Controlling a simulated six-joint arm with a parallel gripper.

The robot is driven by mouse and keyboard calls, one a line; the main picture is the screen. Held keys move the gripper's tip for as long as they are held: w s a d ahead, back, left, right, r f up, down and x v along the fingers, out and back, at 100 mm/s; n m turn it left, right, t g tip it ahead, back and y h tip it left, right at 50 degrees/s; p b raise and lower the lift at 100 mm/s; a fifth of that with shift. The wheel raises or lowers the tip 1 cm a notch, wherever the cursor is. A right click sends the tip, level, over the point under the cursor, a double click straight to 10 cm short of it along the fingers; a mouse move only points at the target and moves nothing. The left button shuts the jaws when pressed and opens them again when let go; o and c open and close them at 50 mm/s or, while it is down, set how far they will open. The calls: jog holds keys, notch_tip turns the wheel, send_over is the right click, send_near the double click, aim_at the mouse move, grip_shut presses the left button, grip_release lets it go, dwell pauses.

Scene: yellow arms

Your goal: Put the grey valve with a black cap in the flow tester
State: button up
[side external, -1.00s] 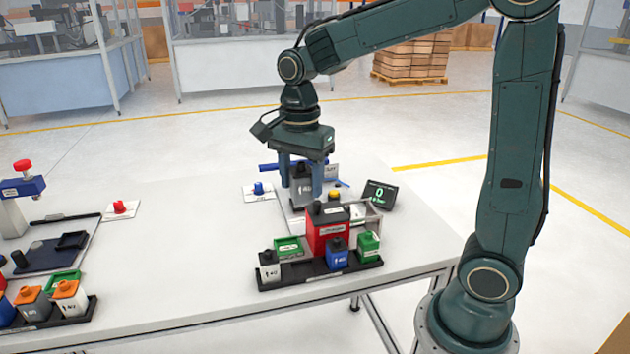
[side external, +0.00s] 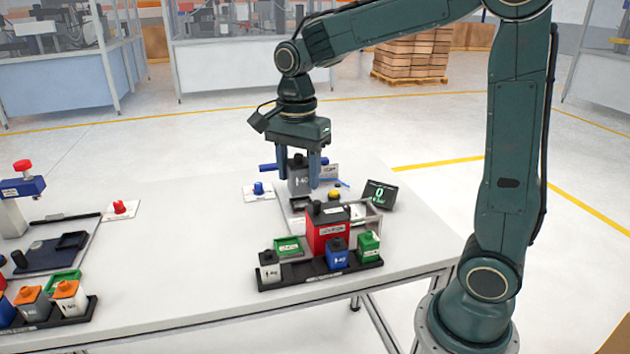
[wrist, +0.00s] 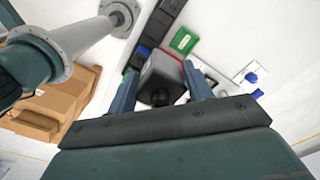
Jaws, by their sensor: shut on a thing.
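The grey valve with a black cap (side external: 299,179) is upright between the fingers of my gripper (side external: 299,176), which is shut on it. In the wrist view the valve (wrist: 163,72) sits between the two blue fingers (wrist: 160,90), its black cap towards the camera. In the side view it is at the flow tester, which has a pale base (side external: 296,224), a blue bar (side external: 267,167) and a dark display (side external: 380,195) with a green 0. The valve appears raised above the base; the red box hides part of the tester, so exact alignment cannot be told.
A red box (side external: 326,236) stands in front of the tester. A blue button (side external: 258,188) is left of the tester. The table's middle (side external: 190,250) is clear.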

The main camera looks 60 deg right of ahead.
jog(key=w+d, duration=0.6)
jog(key=d, duration=0.4)
jog(key=w+d, duration=0.6)
jog(key=d, duration=0.4)
jog(key=shift+w+d+r, duration=0.2)
jog(key=shift+d+r, duration=0.05)
jog(key=shift+r, duration=0.2)
notch_tip(320, 180, down, 16)
jog(key=shift+r, duration=0.1)
jog(key=shift+f, duration=2.1)
jog(key=shift+f, duration=0.1)
jog(key=o, duration=1)
